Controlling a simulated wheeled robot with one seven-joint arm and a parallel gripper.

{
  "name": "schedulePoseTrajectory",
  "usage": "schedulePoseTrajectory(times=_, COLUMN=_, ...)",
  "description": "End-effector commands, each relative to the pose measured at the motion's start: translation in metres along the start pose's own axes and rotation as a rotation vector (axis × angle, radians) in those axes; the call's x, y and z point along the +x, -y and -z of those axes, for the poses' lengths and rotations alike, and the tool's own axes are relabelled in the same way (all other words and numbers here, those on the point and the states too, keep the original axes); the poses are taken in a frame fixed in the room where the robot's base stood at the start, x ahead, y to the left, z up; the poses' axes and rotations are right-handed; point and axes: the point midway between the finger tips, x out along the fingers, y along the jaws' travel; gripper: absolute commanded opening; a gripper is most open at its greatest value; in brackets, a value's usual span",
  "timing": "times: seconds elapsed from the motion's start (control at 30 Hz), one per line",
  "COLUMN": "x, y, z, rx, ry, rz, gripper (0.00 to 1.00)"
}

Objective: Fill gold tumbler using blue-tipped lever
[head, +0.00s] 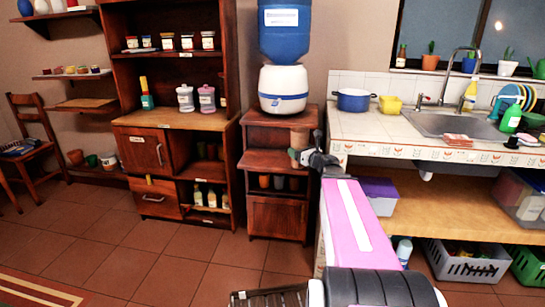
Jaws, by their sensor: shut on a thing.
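My gripper (304,157) is shut on the gold tumbler (299,139), a small tan-brown cup that looks upright. They are in front of the right side of a small wooden cabinet. The water dispenser (283,82) stands on that cabinet, a white rounded body with a blue band under a large blue bottle (285,30). The tumbler appears below and right of the dispenser, apart from it. The blue-tipped lever is too small to make out. The inside of the tumbler cannot be seen.
The small cabinet (277,218) has a pull-out board and dark cups on a shelf. A tall wooden hutch (186,122) stands left. A tiled counter (392,125) with a blue pot (354,100) and sink is right, close to my arm.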

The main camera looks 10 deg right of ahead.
Motion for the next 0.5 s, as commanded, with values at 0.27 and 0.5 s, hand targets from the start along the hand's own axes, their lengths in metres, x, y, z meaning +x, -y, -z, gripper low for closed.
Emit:
schedulePoseTrajectory(times=0.27, x=0.060, y=0.004, z=0.000, rx=0.000, ry=0.001, rz=0.004, gripper=0.37)
schedulePoseTrajectory(times=0.5, x=0.115, y=0.004, z=0.000, rx=0.001, ry=0.001, rz=0.005, gripper=0.37)
